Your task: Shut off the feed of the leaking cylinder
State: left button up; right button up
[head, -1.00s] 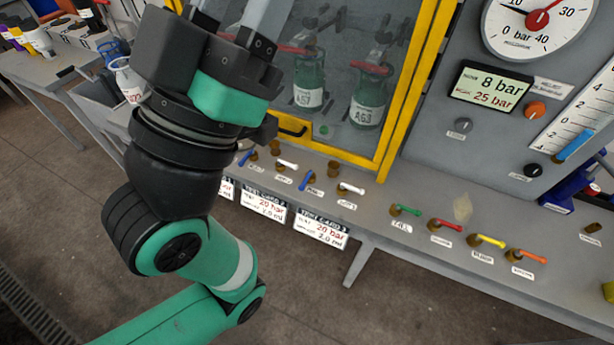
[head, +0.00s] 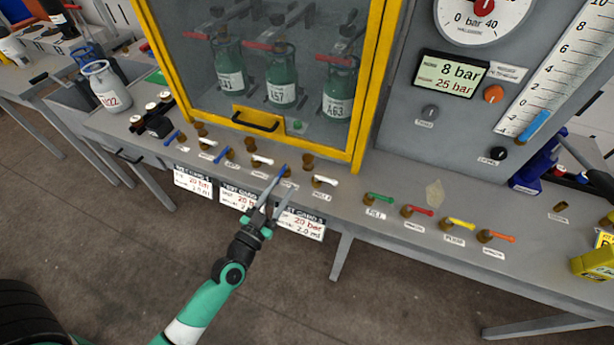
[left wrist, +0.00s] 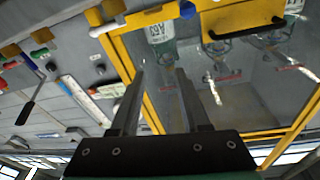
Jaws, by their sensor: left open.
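Three green cylinders stand behind the glass of a yellow-framed cabinet (head: 372,95): the left one (head: 231,82), A57 (head: 281,93) and A63 (head: 336,106). I cannot tell which leaks. On the bench before them is a row of blue-lever valves (head: 222,154) and white-lever valves (head: 262,160). My left gripper (head: 281,184) is open, its fingers at the bench edge overlapping the rightmost blue lever in the head view; contact is unclear. In the left wrist view its open fingers (left wrist: 159,72) point towards the cabinet, with A63 (left wrist: 163,48) upside down beyond. My right gripper is not in view.
Green (head: 380,198), red (head: 418,211), yellow (head: 458,224) and orange (head: 498,237) valves line the bench to the right. Test cards (head: 193,182) hang along the front edge.

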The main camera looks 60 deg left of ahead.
pick_arm(q)
jog(key=n+g, duration=0.1)
jog(key=g, duration=0.1)
send_near(279, 175)
jog(key=s+d, duration=0.1)
jog(key=d, duration=0.1)
jog(key=shift+y, duration=0.4)
jog(key=x, duration=0.8)
jog(key=f+x, duration=0.1)
jog(key=x, duration=0.3)
jog(key=shift+s+a, duration=0.1)
jog(key=shift+a, duration=0.25)
grip_shut()
